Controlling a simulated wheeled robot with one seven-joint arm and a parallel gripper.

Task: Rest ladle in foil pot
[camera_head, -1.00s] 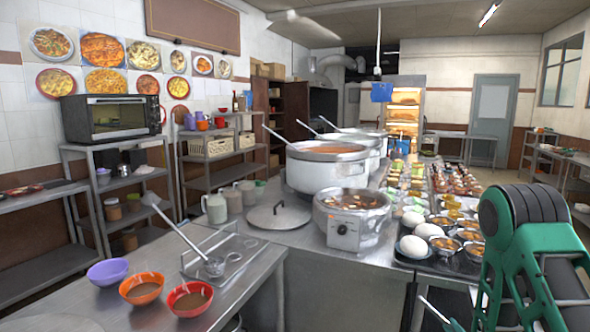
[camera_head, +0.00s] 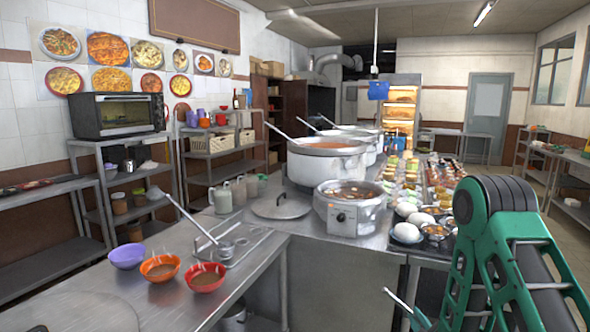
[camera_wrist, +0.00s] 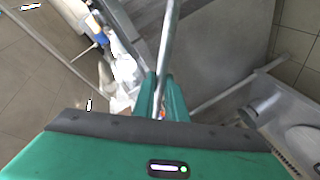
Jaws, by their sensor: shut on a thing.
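My gripper (camera_wrist: 161,100) is shut on a thin metal handle, apparently the ladle (camera_wrist: 169,40), in the wrist view. The handle runs up out of that picture, and I cannot make out its bowl. In the head view a thin rod (camera_head: 397,300) shows at the bottom edge beside my green arm, probably the same handle. A dull silver, foil-like pot (camera_head: 350,219) with a control dial stands on the counter, left of and beyond my arm. It is open and holds brown liquid with pieces in it. The rod is well apart from it.
Large stockpots (camera_head: 325,170) with handles sticking out stand behind it. A lid (camera_head: 281,206) lies to its left. Another ladle (camera_head: 188,220) leans in a rack, near an orange bowl (camera_head: 160,268). Eggs (camera_head: 406,233) and several small dishes crowd the counter's right side.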

